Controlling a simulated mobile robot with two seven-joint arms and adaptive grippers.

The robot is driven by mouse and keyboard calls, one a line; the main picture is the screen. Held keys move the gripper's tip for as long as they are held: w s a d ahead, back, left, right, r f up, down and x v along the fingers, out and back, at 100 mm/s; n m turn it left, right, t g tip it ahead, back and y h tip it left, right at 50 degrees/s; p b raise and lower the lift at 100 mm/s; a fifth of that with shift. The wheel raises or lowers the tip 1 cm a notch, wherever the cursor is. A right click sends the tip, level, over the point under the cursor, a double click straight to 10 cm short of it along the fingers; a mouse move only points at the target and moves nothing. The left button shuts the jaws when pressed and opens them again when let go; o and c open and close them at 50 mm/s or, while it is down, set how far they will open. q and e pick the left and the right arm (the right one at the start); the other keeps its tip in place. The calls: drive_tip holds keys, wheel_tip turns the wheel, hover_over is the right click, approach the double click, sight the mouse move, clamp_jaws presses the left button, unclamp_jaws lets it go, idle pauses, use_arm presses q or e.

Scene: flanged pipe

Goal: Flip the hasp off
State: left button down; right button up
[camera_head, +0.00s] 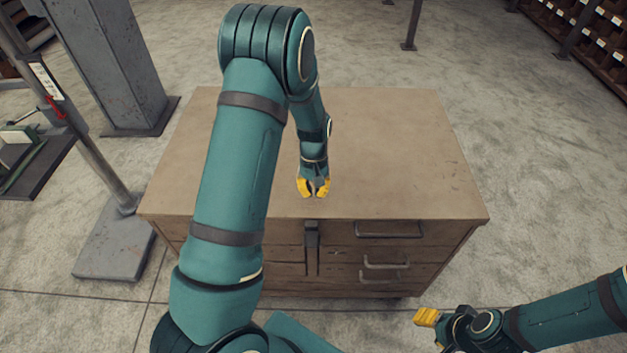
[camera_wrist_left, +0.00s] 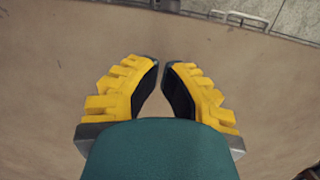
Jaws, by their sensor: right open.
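The hasp (camera_head: 312,236) is a dark upright metal piece at the top of the wooden cabinet's (camera_head: 400,150) front face, with a narrow dark strip below it. My left gripper (camera_head: 313,192) points down over the cabinet top, behind the hasp and apart from it. The left wrist view shows its yellow fingers (camera_wrist_left: 160,68) angled together with a narrow, empty gap at the tips. I cannot tell whether it is open or shut. A dark piece at the top edge of that view may be the hasp. My right gripper (camera_head: 426,318) is open at the lower right, in front of the cabinet.
Drawer handles stick out from the cabinet front, the upper one (camera_head: 389,230) right of the hasp and another (camera_head: 386,264) below it. The cabinet top is bare. A grey post (camera_head: 110,60) and a thinner stand (camera_head: 95,150) rise at the left. Floor is clear at the right.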

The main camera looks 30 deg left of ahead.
sight(314, 216)
use_arm(q)
drive_tip(key=f, duration=0.3)
drive_tip(key=shift+s+d+f, duration=0.15)
drive_tip(key=shift+s+f, duration=0.15)
drive_tip(key=shift+s, duration=0.05)
drive_tip(key=shift+s+d+r, duration=0.2)
drive_tip(key=shift+s+d, duration=0.5)
drive_tip(key=shift+s, duration=0.3)
drive_tip(key=shift+s+d, duration=0.3)
drive_tip(key=shift+s, duration=0.3)
use_arm(e)
drive_tip(key=shift+s+f, duration=0.15)
drive_tip(key=shift+f, duration=0.25)
use_arm(q)
drive_tip(key=shift+d, duration=0.1)
use_arm(e)
drive_tip(key=shift+s, duration=0.15)
